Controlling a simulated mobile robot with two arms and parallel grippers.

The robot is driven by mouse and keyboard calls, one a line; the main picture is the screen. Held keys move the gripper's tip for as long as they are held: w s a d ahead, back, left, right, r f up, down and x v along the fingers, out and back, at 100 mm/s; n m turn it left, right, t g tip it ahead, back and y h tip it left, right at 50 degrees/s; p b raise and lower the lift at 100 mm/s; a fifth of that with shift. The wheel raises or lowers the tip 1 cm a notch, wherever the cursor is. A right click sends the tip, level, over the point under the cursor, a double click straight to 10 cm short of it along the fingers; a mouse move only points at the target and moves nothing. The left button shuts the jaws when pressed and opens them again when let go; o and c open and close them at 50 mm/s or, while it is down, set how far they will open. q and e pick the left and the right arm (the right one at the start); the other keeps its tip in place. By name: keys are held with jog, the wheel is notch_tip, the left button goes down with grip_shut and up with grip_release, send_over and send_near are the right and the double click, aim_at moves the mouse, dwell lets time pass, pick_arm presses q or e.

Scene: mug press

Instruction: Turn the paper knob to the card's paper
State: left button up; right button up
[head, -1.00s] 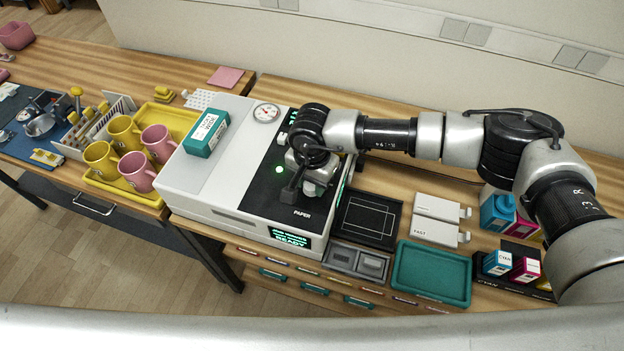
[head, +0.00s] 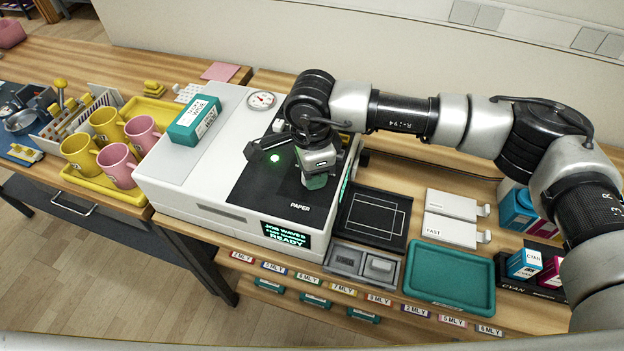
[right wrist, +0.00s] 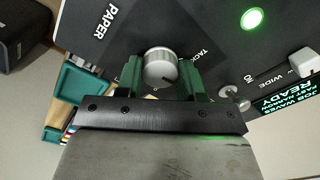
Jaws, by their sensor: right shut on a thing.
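The paper knob (right wrist: 159,66) is a round silver dial on the press's black top panel (head: 262,185), near the printed word PAPER. In the right wrist view it sits between the two green fingers of my right gripper (right wrist: 161,77), which is shut on it. A dark mark on its face points toward the lower right there. In the head view my right gripper (head: 316,182) is over the panel's front right part and hides the knob. The lit display (head: 287,235) reads READY; its smaller lines are hard to read. My left gripper is not in view.
A green light (head: 275,158) glows on the panel. A teal box (head: 194,121) lies on the press's white top, beside a gauge (head: 262,100). Yellow and pink mugs stand on a yellow tray (head: 110,196) at left. A black framed plate (head: 373,219) and teal tray (head: 450,278) lie at right.

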jog(key=m+b, duration=0.6)
jog(key=shift+f+b, duration=0.2)
jog(key=shift+b, duration=0.15)
jog(key=m+b, duration=0.2)
jog(key=m, duration=0.1)
jog(key=shift+r+b, duration=0.1)
jog(key=shift+b, duration=0.2)
jog(key=shift+r+m+b, duration=0.1)
jog(key=shift+m+b, duration=0.5)
jog(key=shift+m, duration=0.5)
jog(key=o, duration=0.9)
notch_tip(320, 180, up, 11)
jog(key=shift+f, duration=0.1)
